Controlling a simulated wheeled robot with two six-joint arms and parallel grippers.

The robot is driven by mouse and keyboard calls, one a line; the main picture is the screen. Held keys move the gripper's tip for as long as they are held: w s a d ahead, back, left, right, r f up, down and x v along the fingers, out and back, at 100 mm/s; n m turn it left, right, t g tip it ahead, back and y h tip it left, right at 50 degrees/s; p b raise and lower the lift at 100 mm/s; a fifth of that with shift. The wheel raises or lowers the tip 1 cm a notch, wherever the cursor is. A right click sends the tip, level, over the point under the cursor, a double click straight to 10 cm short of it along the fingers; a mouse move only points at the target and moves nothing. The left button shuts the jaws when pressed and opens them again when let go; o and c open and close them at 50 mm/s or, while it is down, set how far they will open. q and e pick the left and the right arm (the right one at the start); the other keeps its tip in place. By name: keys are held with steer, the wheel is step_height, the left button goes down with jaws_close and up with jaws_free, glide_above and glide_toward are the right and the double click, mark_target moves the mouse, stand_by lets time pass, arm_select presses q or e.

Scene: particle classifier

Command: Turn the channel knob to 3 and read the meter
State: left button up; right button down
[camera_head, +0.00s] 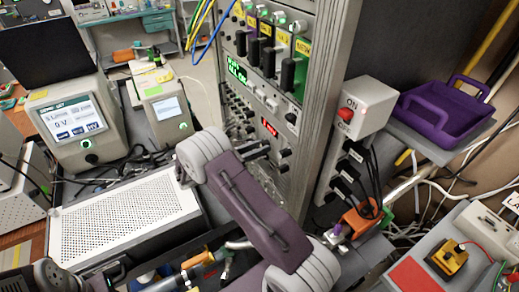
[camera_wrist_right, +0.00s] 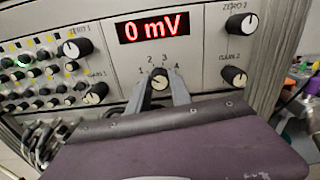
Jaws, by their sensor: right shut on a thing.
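The channel knob (camera_wrist_right: 160,84) is a small black knob with a pale cap, and the numbers 1 to 4 are arched above it. My right gripper (camera_wrist_right: 163,90) is shut on it, one finger on each side. Which number its pointer faces is too small to tell. The meter (camera_wrist_right: 153,26) above it reads 0 mV in red digits. In the head view my right gripper (camera_head: 262,152) reaches the rack panel just below the red meter display (camera_head: 270,128), and the knob is hidden there.
Other knobs, such as the Zero 2 knob (camera_wrist_right: 239,24) and the Gain 2 knob (camera_wrist_right: 234,76), sit close by on the panel. A grey box with a red ON button (camera_head: 345,115) and a purple tray (camera_head: 446,108) stand right of the rack.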

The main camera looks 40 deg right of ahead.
steer(key=shift+m+b, duration=4.85)
steer(key=shift+m, duration=2.35)
steer(key=c, duration=1.2)
jaws_free()
steer(key=shift+o, duration=0.2)
steer(key=shift+r, duration=0.1)
